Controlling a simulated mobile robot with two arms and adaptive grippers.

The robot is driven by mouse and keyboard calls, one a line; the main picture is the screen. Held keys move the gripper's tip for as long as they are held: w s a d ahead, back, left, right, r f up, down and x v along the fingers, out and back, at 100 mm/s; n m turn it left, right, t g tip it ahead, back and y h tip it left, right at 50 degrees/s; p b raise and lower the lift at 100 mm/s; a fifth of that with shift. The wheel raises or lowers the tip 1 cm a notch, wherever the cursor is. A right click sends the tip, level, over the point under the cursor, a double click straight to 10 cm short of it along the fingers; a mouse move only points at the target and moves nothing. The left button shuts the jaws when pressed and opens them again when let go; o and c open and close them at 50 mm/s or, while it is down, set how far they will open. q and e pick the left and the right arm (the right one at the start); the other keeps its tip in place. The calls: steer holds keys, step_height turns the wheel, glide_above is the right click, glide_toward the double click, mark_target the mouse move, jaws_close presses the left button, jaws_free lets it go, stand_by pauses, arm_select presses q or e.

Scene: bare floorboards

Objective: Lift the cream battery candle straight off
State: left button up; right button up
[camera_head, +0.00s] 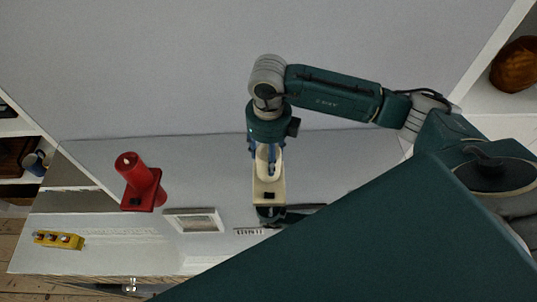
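The cream battery candle (267,170) stands near the middle of the head view, its upper part between the fingers of my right gripper. Below it shows a cream square base (268,191) with a small black part. My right gripper (267,152) points down from above, with bluish fingers on both sides of the candle. I cannot tell whether the fingers press on it. A dark gripper-like part (290,213) lies just below the cream base; it may be my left gripper, but it is partly hidden and its fingers are unclear.
A red candle (138,175) on a red base stands to the left. A small white frame (193,221) lies between. A yellow box with red buttons (58,240) is at the far left of the pale surface (110,255). Shelves hold a dark mug (36,162) and a brown round object (515,65).

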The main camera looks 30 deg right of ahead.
steer(key=shift+r, duration=0.5)
steer(key=shift+r+p, duration=1.8)
steer(key=shift+r, duration=0.9)
